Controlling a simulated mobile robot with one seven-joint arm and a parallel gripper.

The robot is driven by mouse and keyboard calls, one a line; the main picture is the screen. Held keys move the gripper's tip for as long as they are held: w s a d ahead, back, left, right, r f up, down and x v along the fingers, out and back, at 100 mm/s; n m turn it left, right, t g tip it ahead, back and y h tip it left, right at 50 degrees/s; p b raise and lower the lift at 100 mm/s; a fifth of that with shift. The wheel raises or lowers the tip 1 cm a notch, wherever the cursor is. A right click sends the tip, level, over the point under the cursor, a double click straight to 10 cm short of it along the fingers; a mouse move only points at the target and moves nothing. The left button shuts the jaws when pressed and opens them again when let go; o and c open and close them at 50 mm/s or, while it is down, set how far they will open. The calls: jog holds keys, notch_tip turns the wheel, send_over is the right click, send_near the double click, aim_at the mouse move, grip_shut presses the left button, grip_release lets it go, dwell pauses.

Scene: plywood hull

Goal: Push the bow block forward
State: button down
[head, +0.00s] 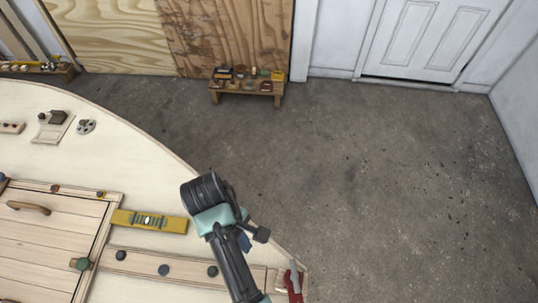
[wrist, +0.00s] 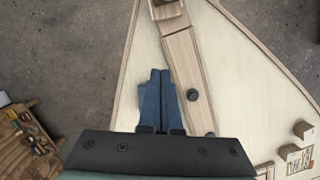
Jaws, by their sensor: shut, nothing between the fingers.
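My gripper (head: 246,243) is over the pointed end of the pale plywood deck (head: 150,245). In the wrist view its blue fingers (wrist: 157,78) are together and empty, beside the left edge of a wooden strip (wrist: 182,58). A small wooden block (wrist: 167,9), which looks like the bow block, is at the far end of that strip, partly cut off by the top edge. The fingertips are apart from it in the picture. Their height above the deck is hard to tell. In the head view the strip (head: 185,268) has dark knobs, and my arm covers part of it.
A red clamp (head: 293,282) is at the deck's tip. A yellow level (head: 150,221) and a plank hatch (head: 45,240) lie to the left. A tool bench (head: 247,86) stands behind; the concrete floor (head: 400,170) is clear.

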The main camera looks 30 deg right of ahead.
aim_at(279, 274)
jog(key=x, duration=0.9)
jog(key=shift+s+d+f, duration=0.1)
jog(key=shift+s, duration=0.2)
jog(key=s, duration=0.1)
jog(key=d+p, duration=0.1)
jog(key=s, duration=0.1)
jog(key=shift+s+d+f+p, duration=0.25)
jog(key=shift+s+d+p, duration=0.05)
jog(key=shift+p, duration=0.05)
jog(key=shift+s+d+f, duration=0.1)
jog(key=shift+s+d, duration=0.15)
jog(key=shift+s, duration=0.15)
jog(key=shift+s+d+r+p, duration=0.1)
jog(key=shift+s+d+p, duration=0.1)
jog(key=shift+s+p, duration=0.25)
jog(key=shift+s+d+r+p, duration=0.1)
jog(key=shift+s+d+p, duration=0.1)
jog(key=shift+s+p, duration=0.25)
jog(key=shift+s+d+f, duration=0.1)
jog(key=shift+d+f, duration=0.1)
